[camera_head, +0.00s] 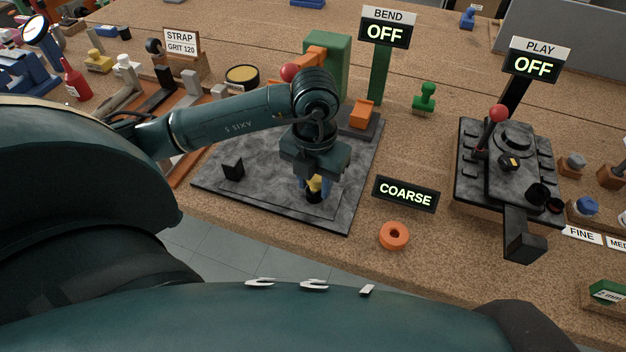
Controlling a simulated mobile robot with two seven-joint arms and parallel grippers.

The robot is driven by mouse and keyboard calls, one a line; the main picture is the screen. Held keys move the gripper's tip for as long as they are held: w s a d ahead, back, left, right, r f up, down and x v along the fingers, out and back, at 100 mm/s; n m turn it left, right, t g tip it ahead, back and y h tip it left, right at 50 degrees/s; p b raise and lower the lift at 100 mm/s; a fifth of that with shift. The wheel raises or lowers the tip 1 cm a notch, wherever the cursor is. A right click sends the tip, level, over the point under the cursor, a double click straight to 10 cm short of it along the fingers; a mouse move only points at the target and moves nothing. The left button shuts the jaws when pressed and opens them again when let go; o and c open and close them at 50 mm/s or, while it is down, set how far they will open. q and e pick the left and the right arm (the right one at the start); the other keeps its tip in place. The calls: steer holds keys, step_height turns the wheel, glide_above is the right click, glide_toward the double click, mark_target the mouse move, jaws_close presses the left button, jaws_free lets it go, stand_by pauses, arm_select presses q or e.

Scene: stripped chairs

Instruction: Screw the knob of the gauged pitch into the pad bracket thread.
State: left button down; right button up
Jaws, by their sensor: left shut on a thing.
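My left gripper (315,180) points down over the front of a grey mottled plate (270,190). A small black angle piece (232,171) stands at the plate's left. A sign reading COARSE (405,194) stands right of the plate. My right gripper is not in view.
An orange ring (394,236) lies near the front edge. A green post (330,62) with a red-balled orange lever stands behind my wrist. A black fixture (505,165) is at right, under a PLAY OFF sign (534,60). FINE and MED labels and small knobs line the right edge.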

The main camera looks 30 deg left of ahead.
arm_select(q)
steer(key=m+b, duration=0.3)
steer(key=shift+f+m, duration=0.3)
steer(key=shift+f, duration=0.05)
steer(key=m+b, duration=0.2)
steer(key=m, duration=0.1)
steer(key=m+b, duration=0.2)
steer(key=m, duration=0.1)
steer(key=shift+r+m, duration=0.1)
steer(key=shift+m, duration=0.6)
steer(key=shift+s+r+m, duration=0.1)
steer(key=shift+r+m, duration=0.05)
steer(key=shift+m, duration=0.15)
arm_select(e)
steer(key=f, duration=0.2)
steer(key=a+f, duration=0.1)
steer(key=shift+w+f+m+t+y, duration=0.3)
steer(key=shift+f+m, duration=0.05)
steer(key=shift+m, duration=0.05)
